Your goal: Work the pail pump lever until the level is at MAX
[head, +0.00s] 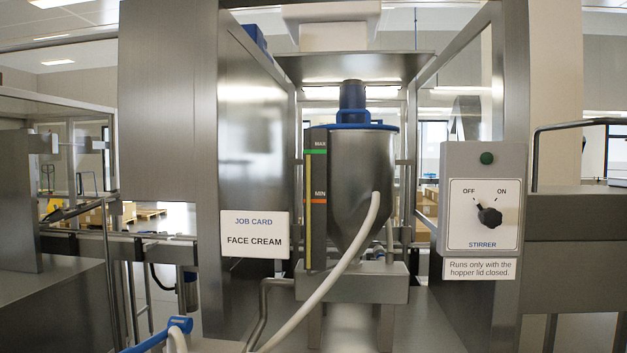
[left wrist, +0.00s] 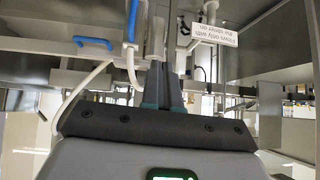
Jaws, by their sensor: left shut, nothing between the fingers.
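The steel hopper (head: 361,170) with a blue lid stands in the middle of the head view. Its level gauge (head: 319,175) has a green MAX line and an orange MIN line. A pale yellow strip in it runs from low down to close under the green line; its exact top is hard to tell. A blue bar (head: 160,338), likely the pump lever, shows at the bottom left. In the left wrist view a blue bar (left wrist: 132,20) is near my left gripper (left wrist: 170,70), which is shut and empty, apart from the bar. My right gripper is in neither view.
A white hose (head: 330,285) runs from the hopper to the bottom edge. A stirrer box (head: 484,210) with a knob is at the right. A job card (head: 254,235) reads FACE CREAM. A blue handle (left wrist: 95,43) shows in the left wrist view.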

